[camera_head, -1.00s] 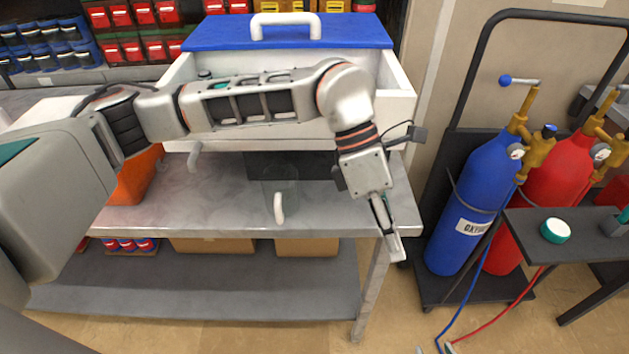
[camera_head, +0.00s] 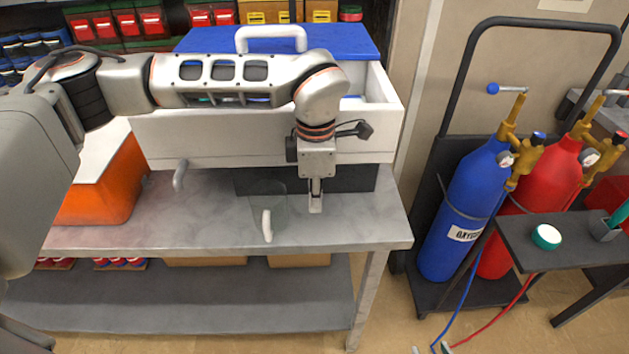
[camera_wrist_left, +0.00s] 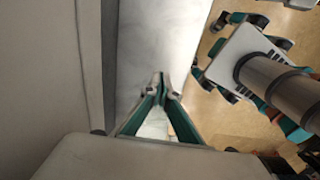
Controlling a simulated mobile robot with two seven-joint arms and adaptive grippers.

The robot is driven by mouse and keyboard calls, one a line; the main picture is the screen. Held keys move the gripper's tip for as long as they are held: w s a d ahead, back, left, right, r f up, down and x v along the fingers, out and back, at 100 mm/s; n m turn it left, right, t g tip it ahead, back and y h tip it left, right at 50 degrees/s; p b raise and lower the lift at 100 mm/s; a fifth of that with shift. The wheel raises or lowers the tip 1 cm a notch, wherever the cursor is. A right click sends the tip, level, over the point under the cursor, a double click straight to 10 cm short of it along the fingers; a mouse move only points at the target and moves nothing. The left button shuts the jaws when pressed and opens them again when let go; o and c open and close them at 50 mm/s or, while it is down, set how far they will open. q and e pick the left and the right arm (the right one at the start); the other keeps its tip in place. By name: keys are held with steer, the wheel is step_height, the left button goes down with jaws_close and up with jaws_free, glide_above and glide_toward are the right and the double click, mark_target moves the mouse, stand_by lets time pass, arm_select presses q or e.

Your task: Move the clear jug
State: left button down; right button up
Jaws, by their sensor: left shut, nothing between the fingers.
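The clear jug (camera_head: 268,197) stands on the grey metal table, its see-through body faint against the top and its white handle facing the front edge. My left gripper (camera_head: 315,203) points down just right of the jug, apart from it. Its fingers are closed together and empty; the left wrist view also shows the closed fingers (camera_wrist_left: 158,88). The jug does not show in the left wrist view. My right gripper (camera_wrist_left: 222,50) appears at the right of the left wrist view, above the floor, its fingers apart. Only fingertips show at the head view's bottom edge.
A white box (camera_head: 265,140) with a blue lid (camera_head: 350,42) stands behind the jug, under my left arm. An orange container (camera_head: 105,190) is at left. The grey table's (camera_head: 340,228) right front corner is bare. Gas cylinders (camera_head: 462,215) stand on a cart at right.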

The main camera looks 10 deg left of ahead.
mark_target(269, 215)
arm_select(q)
steer(key=shift+f, duration=0.95)
steer(key=shift+s+a+p, duration=0.3)
steer(key=shift+a, duration=0.65)
steer(key=shift+s+a+p, duration=0.25)
steer(key=shift+a+p, duration=0.05)
steer(key=shift+a, duration=0.65)
arm_select(e)
steer(key=shift+r, duration=0.7)
arm_select(q)
steer(key=shift+a, duration=0.1)
